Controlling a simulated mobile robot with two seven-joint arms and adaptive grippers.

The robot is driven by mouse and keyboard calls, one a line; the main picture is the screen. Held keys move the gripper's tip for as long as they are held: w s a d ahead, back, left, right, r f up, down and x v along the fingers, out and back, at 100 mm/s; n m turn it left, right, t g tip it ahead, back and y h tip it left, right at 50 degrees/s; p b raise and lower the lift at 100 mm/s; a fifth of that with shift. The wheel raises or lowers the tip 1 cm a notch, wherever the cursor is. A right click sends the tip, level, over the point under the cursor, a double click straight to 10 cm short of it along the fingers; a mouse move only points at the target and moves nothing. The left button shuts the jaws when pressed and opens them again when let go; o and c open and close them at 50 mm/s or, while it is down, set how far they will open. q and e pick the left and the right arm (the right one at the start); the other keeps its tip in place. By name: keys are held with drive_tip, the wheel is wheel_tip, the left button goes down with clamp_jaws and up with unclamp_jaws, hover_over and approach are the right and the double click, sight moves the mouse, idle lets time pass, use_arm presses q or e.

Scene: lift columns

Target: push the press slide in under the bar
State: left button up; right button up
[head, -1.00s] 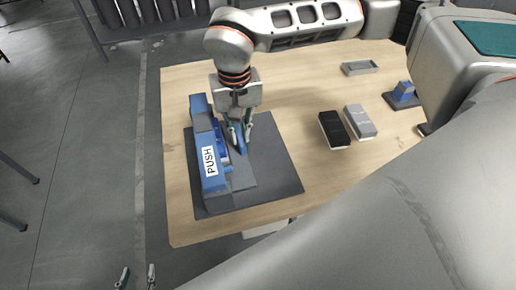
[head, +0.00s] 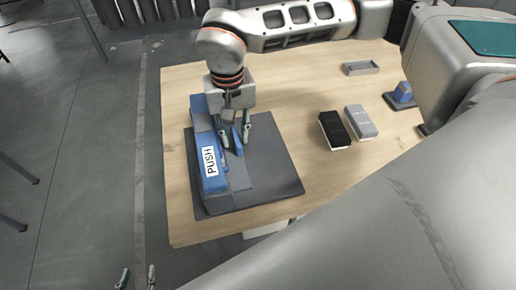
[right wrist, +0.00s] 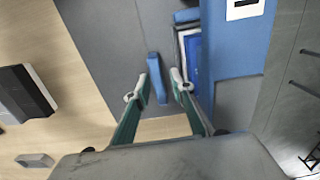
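The blue press bar (head: 209,160) with a white PUSH label stands along the left side of a dark grey base (head: 275,175). A grey slide plate (head: 240,178) lies beside the bar on its right, with an upright blue fin (head: 238,142) on it. My right gripper (head: 235,139) points down over the fin with its fingers apart. In the right wrist view the fin (right wrist: 157,78) shows between the open fingertips (right wrist: 158,87), with a gap on each side. My left gripper (head: 138,278) is open and empty at the bottom left, away from the table.
The wooden table (head: 310,90) also holds a black block (head: 334,130), a grey block (head: 360,121), a grey tray (head: 360,68) and a blue piece on a dark base (head: 403,93). Free tabletop lies to the right of the grey base.

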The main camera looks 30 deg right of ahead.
drive_tip(key=shift+r+p, duration=2.4)
drive_tip(key=shift+r, duration=1.1)
